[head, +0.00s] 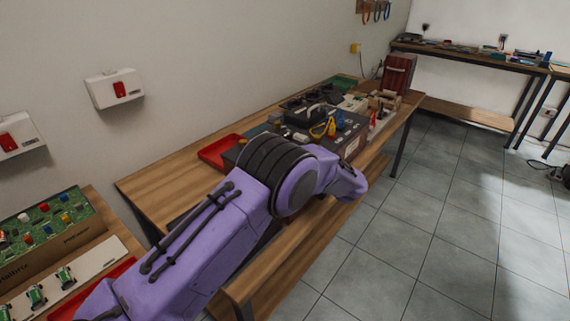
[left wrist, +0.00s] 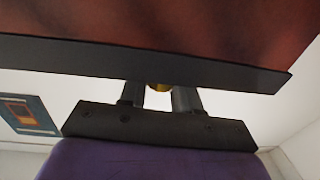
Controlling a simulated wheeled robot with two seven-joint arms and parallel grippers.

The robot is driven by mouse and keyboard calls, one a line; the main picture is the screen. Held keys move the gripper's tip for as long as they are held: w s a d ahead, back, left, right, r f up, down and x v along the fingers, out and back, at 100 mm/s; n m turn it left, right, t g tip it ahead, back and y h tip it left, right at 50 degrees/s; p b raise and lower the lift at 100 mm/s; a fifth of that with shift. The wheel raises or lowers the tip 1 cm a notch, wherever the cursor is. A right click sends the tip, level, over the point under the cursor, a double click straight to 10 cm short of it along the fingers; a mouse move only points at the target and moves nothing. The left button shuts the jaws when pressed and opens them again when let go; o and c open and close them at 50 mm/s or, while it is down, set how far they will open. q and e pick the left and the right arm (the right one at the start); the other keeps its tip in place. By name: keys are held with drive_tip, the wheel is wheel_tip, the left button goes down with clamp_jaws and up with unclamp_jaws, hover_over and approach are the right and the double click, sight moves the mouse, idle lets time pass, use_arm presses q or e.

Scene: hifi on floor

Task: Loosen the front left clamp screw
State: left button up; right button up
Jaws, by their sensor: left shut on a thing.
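In the left wrist view my left gripper (left wrist: 160,90) has its two dark fingers pointing up at the underside of a dark-edged, reddish-brown panel (left wrist: 165,60). A small brass-coloured clamp screw (left wrist: 159,86) shows between the fingers, just under the panel edge, and the gripper is shut on it. Most of the screw is hidden by the fingers and panel. In the head view my purple left arm reaches over the wooden workbench (head: 150,192) and hides its own gripper and the screw. My right gripper is in neither view.
On the bench stand a dark hifi unit (head: 350,137), a red tray (head: 216,152) and a red box (head: 398,73). A side table with a green circuit board (head: 45,225) is at left. Tiled floor (head: 450,230) is open at right.

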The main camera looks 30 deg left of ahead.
use_arm(q)
drive_tip(key=shift+n+g+b, duration=0.8)
drive_tip(key=shift+n+g, duration=0.5)
drive_tip(key=shift+g, duration=0.7)
drive_tip(key=shift+h, duration=0.3)
drive_tip(key=shift+n+g, duration=0.3)
drive_tip(key=shift+g, duration=0.2)
drive_tip(key=shift+r, duration=0.1)
drive_tip(key=o, duration=0.9)
